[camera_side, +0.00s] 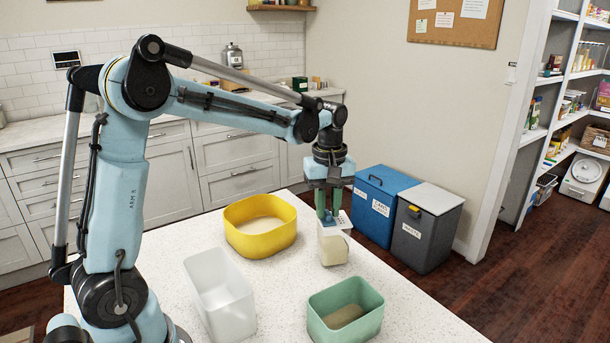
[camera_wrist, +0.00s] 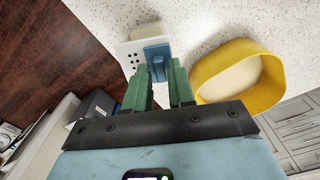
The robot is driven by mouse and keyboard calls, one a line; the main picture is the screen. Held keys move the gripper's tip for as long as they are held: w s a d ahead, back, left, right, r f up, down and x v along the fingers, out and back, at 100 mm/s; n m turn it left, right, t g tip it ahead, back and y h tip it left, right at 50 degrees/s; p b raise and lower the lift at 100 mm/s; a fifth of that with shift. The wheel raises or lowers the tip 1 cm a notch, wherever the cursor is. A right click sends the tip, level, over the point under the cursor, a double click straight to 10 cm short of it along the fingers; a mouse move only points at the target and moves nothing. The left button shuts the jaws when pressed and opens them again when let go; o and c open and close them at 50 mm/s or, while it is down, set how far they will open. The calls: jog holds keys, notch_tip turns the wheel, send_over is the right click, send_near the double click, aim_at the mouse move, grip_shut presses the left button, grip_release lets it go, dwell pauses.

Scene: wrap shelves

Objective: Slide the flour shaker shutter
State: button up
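The flour shaker (camera_side: 334,248) is a pale box with cream contents, standing upright on the counter under my gripper (camera_side: 328,213). Its white top has a patch of dark holes, uncovered in the wrist view (camera_wrist: 130,60). The blue shutter (camera_wrist: 156,52) lies beside the holes, on their right in the wrist view. My gripper (camera_wrist: 159,70) points down at the shaker top. Its two green fingers are apart, with a blue part of the shutter between their tips. I cannot tell whether they press on it.
A yellow bowl (camera_side: 240,242) with pale contents stands left of the shaker. A white bin (camera_side: 232,322) and a green bin (camera_side: 365,330) with brown contents stand nearer the front. Blue (camera_side: 378,180) and grey (camera_side: 437,205) lidded bins stand beyond the counter. The counter's right side is clear.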

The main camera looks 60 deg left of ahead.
aim_at(342, 218)
jog(key=c, duration=0.3)
jog(key=shift+c, duration=0.2)
jog(key=shift+w+d, duration=0.35)
jog(key=shift+w, duration=0.45)
jog(key=shift+w+d, duration=0.3)
jog(key=shift+w, duration=0.45)
jog(key=o, duration=0.4)
jog(key=shift+o, duration=0.2)
notch_tip(342, 218, up, 7)
dwell(1.0)
